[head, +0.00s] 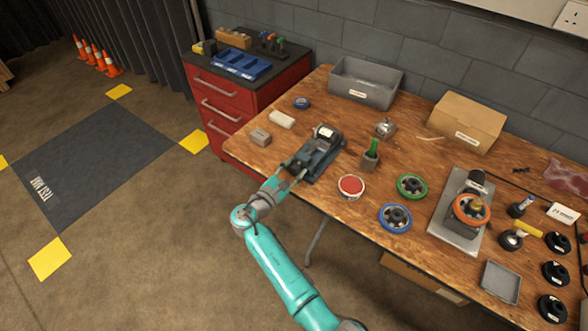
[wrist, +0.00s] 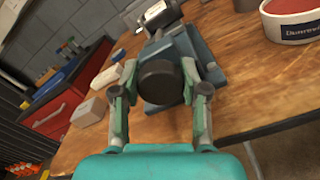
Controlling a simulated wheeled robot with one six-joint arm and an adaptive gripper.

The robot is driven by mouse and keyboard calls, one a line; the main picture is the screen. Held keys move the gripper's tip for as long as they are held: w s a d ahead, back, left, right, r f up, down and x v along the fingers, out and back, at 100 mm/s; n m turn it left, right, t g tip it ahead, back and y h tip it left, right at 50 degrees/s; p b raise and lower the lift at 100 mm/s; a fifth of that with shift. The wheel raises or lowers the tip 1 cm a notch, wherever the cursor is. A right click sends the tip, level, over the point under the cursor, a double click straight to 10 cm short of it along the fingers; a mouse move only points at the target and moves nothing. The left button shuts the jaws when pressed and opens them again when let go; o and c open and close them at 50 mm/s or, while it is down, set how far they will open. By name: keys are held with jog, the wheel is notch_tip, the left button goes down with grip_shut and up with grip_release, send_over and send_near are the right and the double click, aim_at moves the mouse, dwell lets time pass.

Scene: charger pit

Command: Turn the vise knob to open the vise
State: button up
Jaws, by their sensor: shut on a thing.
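The blue-grey vise (head: 322,161) stands near the front edge of the wooden table, and it also shows in the wrist view (wrist: 178,48). Its dark round knob (wrist: 160,82) faces my wrist camera. My gripper (head: 291,173) comes from the front of the table. In the wrist view its two fingers (wrist: 159,84) are shut on the knob, one on each side. A dark cylinder with a white label (head: 325,133) sits at the far end of the vise. Whether the jaws clamp it is hard to tell.
On the table (head: 348,213), a red round tin (head: 351,186) and a green-handled tool in a holder (head: 370,154) stand right of the vise. A grey box (head: 260,137) and a white block (head: 282,119) lie left. A red drawer cabinet (head: 236,103) adjoins the table's left end.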

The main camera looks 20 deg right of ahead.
jog(key=n, duration=0.5)
jog(key=shift+w+n, duration=0.1)
jog(key=shift+n, duration=0.2)
jog(key=n, duration=0.5)
jog(key=shift+a, duration=0.1)
jog(key=n, duration=0.5)
jog(key=shift+f+n, duration=0.1)
jog(key=shift+n, duration=0.3)
jog(key=n, duration=0.5)
jog(key=shift+f+n, duration=0.1)
jog(key=shift+n, duration=0.2)
jog(key=o, duration=1.2)
jog(key=shift+c, duration=0.2)
